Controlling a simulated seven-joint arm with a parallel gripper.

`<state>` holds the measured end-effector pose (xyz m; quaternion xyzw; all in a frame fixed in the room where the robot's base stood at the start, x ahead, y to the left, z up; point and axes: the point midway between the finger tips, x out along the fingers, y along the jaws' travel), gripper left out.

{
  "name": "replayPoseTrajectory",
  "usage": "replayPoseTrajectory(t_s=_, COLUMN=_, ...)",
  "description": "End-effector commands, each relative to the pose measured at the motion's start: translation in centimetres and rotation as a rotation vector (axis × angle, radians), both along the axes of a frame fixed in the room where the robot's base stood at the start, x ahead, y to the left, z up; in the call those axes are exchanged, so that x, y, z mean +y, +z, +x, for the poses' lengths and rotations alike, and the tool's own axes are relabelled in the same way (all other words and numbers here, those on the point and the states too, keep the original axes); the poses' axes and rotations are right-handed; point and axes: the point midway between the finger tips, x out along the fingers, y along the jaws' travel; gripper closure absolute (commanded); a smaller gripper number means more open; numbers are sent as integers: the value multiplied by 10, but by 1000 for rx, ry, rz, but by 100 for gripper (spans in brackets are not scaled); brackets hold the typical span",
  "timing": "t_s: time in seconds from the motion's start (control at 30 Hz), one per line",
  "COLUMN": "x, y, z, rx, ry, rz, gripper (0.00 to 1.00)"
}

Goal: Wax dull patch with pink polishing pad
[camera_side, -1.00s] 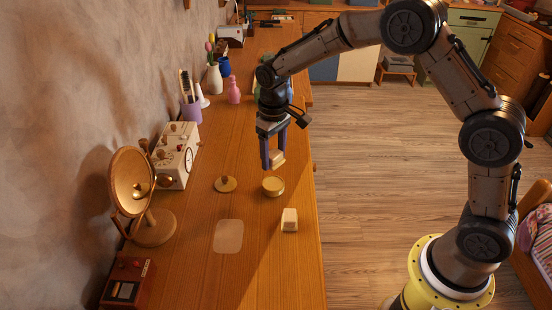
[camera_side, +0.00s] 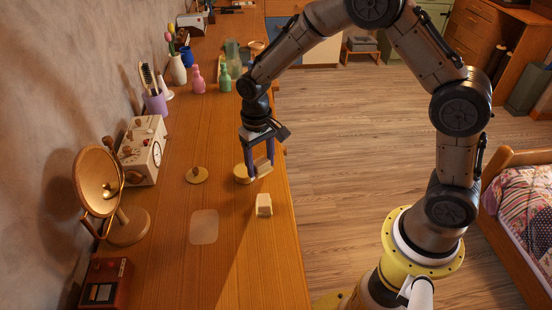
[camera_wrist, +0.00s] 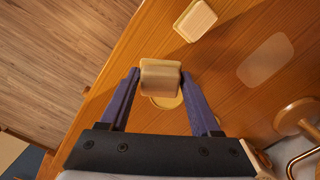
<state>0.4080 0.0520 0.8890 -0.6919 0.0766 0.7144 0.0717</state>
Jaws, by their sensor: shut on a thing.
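My gripper (camera_side: 258,172) is shut on a small pale block-like pad (camera_side: 264,167). The pad also shows between the fingers in the wrist view (camera_wrist: 160,77); it looks tan-pink in the warm light. A round yellow tin (camera_side: 241,174) is just left of the pad, and in the wrist view the tin (camera_wrist: 168,102) is partly hidden behind it. I cannot tell whether they touch. A second, cream block (camera_side: 264,205) sits on the wooden top nearer the camera. The dull patch (camera_side: 204,227), a pale rounded square, lies to its left, uncovered.
A round lid with a knob (camera_side: 196,175) lies left of the tin. A round mirror on a stand (camera_side: 127,227), a white clock box (camera_side: 142,150) and a red-brown box (camera_side: 106,282) line the wall side. Bottles (camera_side: 197,80) stand farther back.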

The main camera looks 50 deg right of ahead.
Motion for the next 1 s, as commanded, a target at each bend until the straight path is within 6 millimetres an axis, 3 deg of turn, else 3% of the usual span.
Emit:
replayPoseTrajectory(t_s=0.03, x=20, y=5, z=3, rx=-4, ry=11, rz=0, gripper=81)
replayPoseTrajectory(t_s=0.2, x=83, y=18, z=4, rx=-15, ry=63, rz=0, gripper=81)
replayPoseTrajectory(t_s=0.4, x=133, y=25, z=-4, rx=-31, ry=164, rz=7, gripper=81)
replayPoseTrajectory(t_s=0.6, x=147, y=23, z=-11, rx=-31, ry=201, rz=7, gripper=81)
replayPoseTrajectory(t_s=1.0, x=146, y=-6, z=-11, rx=-29, ry=201, rz=6, gripper=81)
